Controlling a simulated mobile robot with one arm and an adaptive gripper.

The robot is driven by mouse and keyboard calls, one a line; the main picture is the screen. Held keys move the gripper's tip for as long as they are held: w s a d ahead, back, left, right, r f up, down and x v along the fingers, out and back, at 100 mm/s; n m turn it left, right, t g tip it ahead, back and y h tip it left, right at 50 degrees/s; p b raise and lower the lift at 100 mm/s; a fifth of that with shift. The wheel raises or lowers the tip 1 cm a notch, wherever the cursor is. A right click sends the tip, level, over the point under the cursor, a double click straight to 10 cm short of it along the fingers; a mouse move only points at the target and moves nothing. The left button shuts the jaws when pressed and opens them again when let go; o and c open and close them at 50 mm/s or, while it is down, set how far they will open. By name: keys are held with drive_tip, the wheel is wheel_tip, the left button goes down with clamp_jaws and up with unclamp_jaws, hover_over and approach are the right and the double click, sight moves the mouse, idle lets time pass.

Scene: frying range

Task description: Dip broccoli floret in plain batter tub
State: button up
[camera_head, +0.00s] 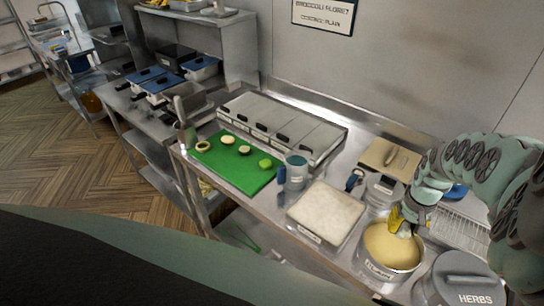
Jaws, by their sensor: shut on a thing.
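The plain batter tub (362,262) is a round metal pot with a label on its front, filled with pale yellow batter (392,248). My gripper (402,232) points down at the tub's far side, its fingertips over or at the batter. It is shut on a small piece, apparently the broccoli floret, which the fingers mostly hide. I cannot tell whether the piece touches the batter.
A lidded HERBS pot (468,282) stands right of the tub, close beside it. A tray of white crumbs (327,210) lies to the left. A green cutting board (222,172) holds several vegetable pieces. A wall sign (323,14) reads broccoli floret, coating plain.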

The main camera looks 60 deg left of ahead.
sight(387, 255)
drive_tip(key=shift+f+b, duration=5.7)
drive_tip(key=shift+f, duration=0.3)
drive_tip(key=shift+w+a, duration=0.1)
drive_tip(key=shift+a, duration=0.1)
drive_tip(key=shift+a, duration=0.1)
drive_tip(key=shift+d, duration=0.6)
drive_tip(key=shift+a, duration=0.65)
drive_tip(key=shift+d, duration=0.35)
